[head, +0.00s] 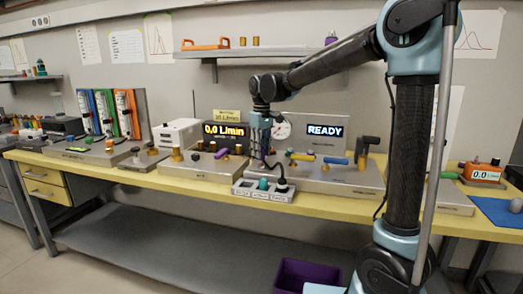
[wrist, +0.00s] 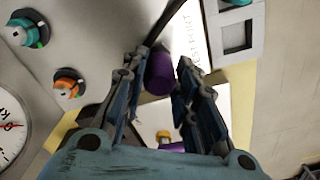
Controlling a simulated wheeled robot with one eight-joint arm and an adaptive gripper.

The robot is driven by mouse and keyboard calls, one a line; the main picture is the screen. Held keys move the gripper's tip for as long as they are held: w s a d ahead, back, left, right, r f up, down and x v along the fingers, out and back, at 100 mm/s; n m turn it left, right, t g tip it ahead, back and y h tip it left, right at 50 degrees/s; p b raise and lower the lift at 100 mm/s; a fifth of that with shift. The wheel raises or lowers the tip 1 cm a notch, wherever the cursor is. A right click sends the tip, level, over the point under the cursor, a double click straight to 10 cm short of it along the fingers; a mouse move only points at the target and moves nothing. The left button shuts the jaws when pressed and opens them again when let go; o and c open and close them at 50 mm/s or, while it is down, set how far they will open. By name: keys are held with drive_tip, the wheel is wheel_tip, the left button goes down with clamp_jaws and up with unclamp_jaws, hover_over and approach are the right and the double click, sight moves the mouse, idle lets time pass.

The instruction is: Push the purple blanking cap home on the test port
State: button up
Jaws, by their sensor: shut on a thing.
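In the wrist view the purple blanking cap (wrist: 159,76) is a short purple cylinder between the two fingertips of my gripper (wrist: 157,84). The fingers are closed in on it. In the head view my gripper (head: 263,140) hangs downward over the grey bench units, just right of the yellow-digit display.
A grey block with sockets and a teal plug (head: 263,184) sits at the bench's front edge, below my gripper. A purple lever (head: 222,153) stands to the left, and blue and yellow handles (head: 334,160) to the right. A dark cable passes near my fingertips in the wrist view.

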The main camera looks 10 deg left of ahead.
drive_tip(key=shift+f, duration=1.15)
drive_tip(key=o, duration=1.1)
drive_tip(key=shift+c, duration=0.2)
drive_tip(key=shift+r, duration=0.15)
drive_tip(key=r, duration=1.1)
drive_tip(key=shift+d+r, duration=0.2)
drive_tip(key=shift+r, duration=0.15)
drive_tip(key=shift+s, duration=0.15)
